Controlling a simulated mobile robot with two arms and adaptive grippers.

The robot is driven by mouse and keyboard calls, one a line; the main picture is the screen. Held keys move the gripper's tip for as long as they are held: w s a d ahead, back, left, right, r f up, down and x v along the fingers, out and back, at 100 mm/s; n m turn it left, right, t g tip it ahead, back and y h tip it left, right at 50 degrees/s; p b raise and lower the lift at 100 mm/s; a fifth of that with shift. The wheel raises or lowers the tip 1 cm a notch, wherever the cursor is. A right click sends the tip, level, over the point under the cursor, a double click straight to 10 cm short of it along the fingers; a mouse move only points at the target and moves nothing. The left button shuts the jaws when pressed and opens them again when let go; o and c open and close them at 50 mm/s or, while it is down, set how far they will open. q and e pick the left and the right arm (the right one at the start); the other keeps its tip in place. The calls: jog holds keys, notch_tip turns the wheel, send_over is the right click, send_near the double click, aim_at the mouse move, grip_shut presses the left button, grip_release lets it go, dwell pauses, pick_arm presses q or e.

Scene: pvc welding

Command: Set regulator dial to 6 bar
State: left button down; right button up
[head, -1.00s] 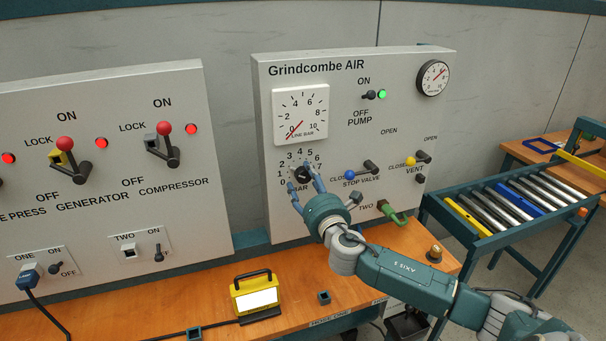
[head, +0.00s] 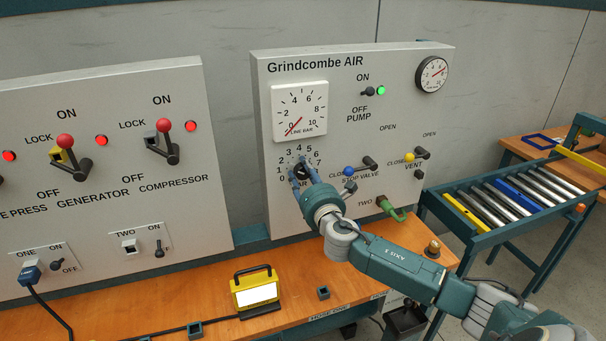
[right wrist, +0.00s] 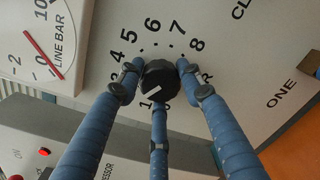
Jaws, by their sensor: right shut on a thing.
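The regulator dial is a black knob (head: 301,169) on the Grindcombe AIR panel (head: 350,220), ringed by printed numbers. My right gripper (head: 303,174) has its blue fingers around the knob and is shut on it. In the right wrist view the fingers (right wrist: 158,80) touch the knob (right wrist: 160,84) from several sides. The knob's white mark points to the lower left, seemingly toward the low numbers; its exact value is unclear. The white line gauge (head: 300,110) above has its red needle near 0. My left gripper is not in view.
The stop valve lever (head: 369,163) and its blue knob sit close right of my right gripper, with the vent lever (head: 422,153) beyond. The pump light (head: 382,91) is green. A yellow work lamp (head: 256,292) stands on the wooden bench below.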

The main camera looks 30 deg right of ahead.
jog(key=shift+a+f, duration=0.1)
jog(key=shift+f, duration=0.15)
jog(key=m, duration=0.2)
jog(key=shift+f+m+b, duration=0.1)
jog(key=shift+m+b, duration=0.2)
jog(key=shift+b, duration=0.05)
jog(key=m, duration=0.2)
jog(key=shift+m, duration=0.3)
jog(key=m, duration=0.2)
jog(key=shift+m+b, duration=0.3)
jog(key=m, duration=0.3)
jog(key=shift+a+m+y, duration=0.1)
jog(key=shift+m+y, duration=0.2)
jog(key=shift+y, duration=0.1)
jog(key=m, duration=0.4)
jog(key=m+p, duration=0.1)
jog(key=m, duration=0.1)
jog(key=shift+r, duration=0.25)
jog(key=m+p, duration=0.1)
jog(key=m, duration=0.4)
jog(key=shift+r+y, duration=0.15)
jog(key=shift+y, duration=0.15)
jog(key=shift+d+m, duration=0.2)
jog(key=shift+m, duration=0.1)
jog(key=shift+r, duration=0.15)
